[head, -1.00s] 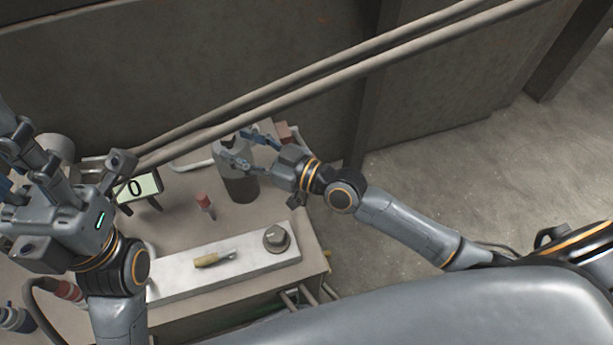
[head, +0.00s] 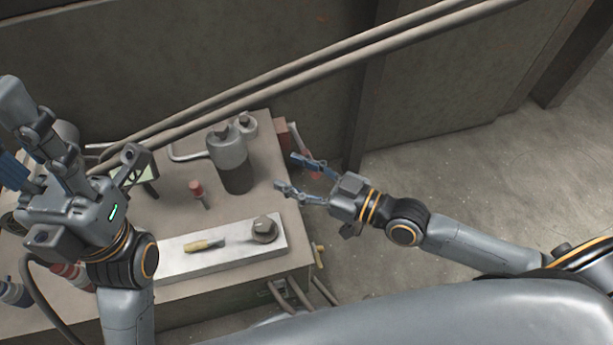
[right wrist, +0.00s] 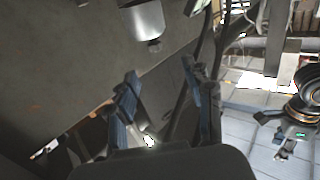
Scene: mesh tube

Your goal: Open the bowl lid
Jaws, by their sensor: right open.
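A pot-like vessel stands near the back right of the bench, with a grey metal upper part (head: 226,146) over a dark lower part (head: 237,178). The grey part has a small knob on top and sits on the dark part; I cannot tell whether it is the bowl lid. My right gripper (head: 299,178) is open and empty, to the right of the vessel and apart from it, beyond the bench's right edge. Its spread fingers also show in the right wrist view (right wrist: 167,98). My left gripper (head: 16,130) is raised at the left; its jaw opening is unclear.
A smaller grey capped thing (head: 244,122) stands behind the vessel. A red-topped peg (head: 197,190) and a light metal plate (head: 180,262) with a yellow-handled piece (head: 204,245) and a round knob (head: 264,229) are in front. Long pipes (head: 300,85) cross above. Open floor lies right.

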